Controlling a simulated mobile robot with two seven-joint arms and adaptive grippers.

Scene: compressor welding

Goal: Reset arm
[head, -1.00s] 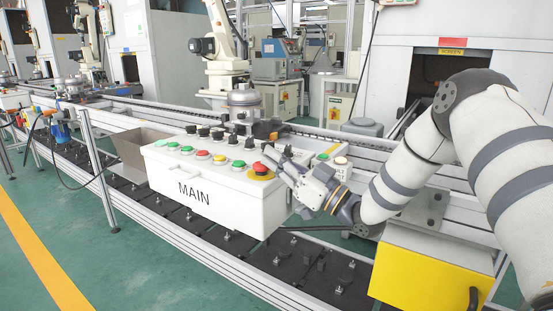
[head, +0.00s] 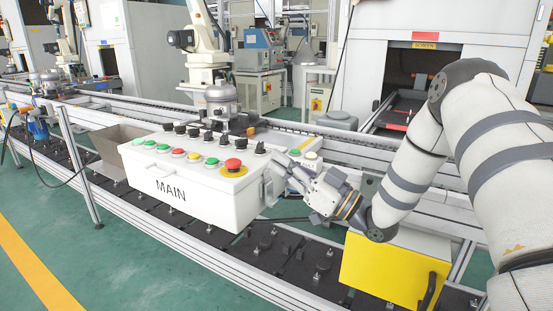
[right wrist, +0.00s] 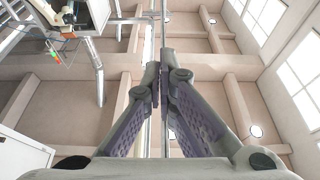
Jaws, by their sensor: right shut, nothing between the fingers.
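My right arm comes in from the right in the head view. Its gripper (head: 283,166) is just right of the white MAIN control box (head: 188,192), apart from the red emergency button (head: 233,165). In the right wrist view the gripper's two fingers (right wrist: 162,75) meet at the tips with nothing between them. That view faces up to the ceiling. The red button sits on a yellow base at the box's right end. My left gripper does not show in either view.
A yellow box (head: 385,268) stands below my right forearm. A conveyor line with metal rails (head: 345,145) runs behind the control box. A white robot arm (head: 203,35) stands at the back. Green floor (head: 110,270) is clear at the front left.

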